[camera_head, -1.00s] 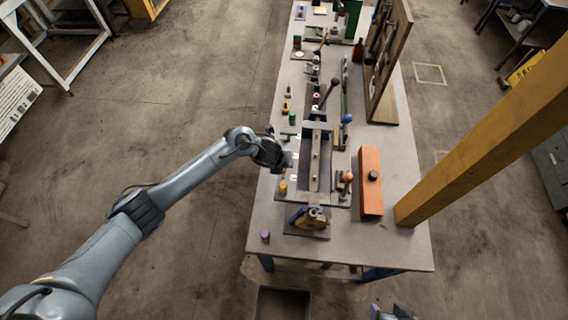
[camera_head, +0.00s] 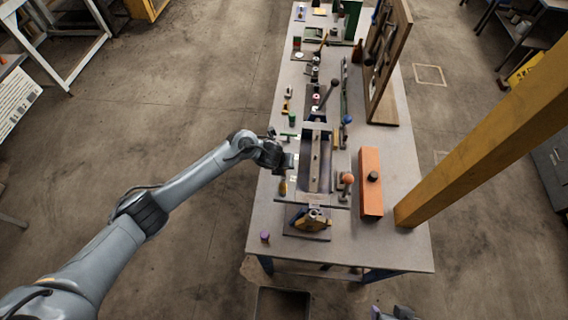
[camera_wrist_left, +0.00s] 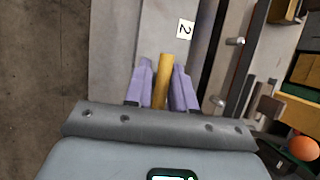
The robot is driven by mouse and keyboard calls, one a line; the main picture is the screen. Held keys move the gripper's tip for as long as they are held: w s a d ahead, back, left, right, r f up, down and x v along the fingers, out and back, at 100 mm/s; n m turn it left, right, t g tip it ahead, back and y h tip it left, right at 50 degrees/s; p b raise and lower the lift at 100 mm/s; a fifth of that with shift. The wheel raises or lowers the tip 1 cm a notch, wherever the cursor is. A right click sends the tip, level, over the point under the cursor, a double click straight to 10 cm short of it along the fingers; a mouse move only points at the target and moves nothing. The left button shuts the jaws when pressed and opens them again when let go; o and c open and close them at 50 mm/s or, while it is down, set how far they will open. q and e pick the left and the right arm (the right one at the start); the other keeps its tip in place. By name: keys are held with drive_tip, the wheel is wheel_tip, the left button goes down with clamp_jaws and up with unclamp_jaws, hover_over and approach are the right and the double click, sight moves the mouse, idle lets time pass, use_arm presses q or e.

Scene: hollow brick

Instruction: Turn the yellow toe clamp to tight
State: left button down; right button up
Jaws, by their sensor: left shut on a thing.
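The yellow toe clamp (camera_head: 283,187) stands at the left edge of the fixture near the front of the bench. In the left wrist view its yellow bar (camera_wrist_left: 164,84) lies between two purple fingers. My left gripper (camera_wrist_left: 164,68) is shut on that bar, with one finger on each side. In the head view my left gripper (camera_head: 284,172) is right over the clamp, and its fingertips are hard to make out. The lower part of the clamp is hidden. Part of my right gripper (camera_head: 394,313) shows at the bottom edge, too cut off to read its jaws.
An orange ball knob (camera_head: 348,179) and an orange block (camera_head: 370,180) stand further right. The bench's front left corner holds a small purple cap (camera_head: 265,236).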

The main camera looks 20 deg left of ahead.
use_arm(q)
drive_tip(key=shift+n, duration=0.4)
drive_tip(key=n+y+p, duration=0.2)
drive_tip(key=n+p, duration=0.1)
drive_tip(key=n, duration=0.1)
drive_tip(key=shift+s+r, duration=0.1)
drive_tip(key=n+y+p, duration=0.1)
drive_tip(key=n, duration=0.1)
drive_tip(key=n+g+p, duration=0.1)
drive_tip(key=n, duration=0.2)
drive_tip(key=shift+y, duration=0.4)
drive_tip(key=n+g+y, duration=0.1)
drive_tip(key=n, duration=0.2)
drive_tip(key=shift+s+d+n+p, duration=0.1)
drive_tip(key=shift+n+p, duration=0.2)
drive_tip(key=shift+p, duration=0.05)
drive_tip(key=n+g, duration=0.1)
drive_tip(key=n, duration=0.2)
drive_tip(key=shift+y, duration=0.4)
drive_tip(key=shift+n+g, duration=0.5)
drive_tip(key=shift+n, duration=0.3)
drive_tip(key=c, duration=1)
unclamp_jaws()
drive_tip(key=shift+s, duration=0.1)
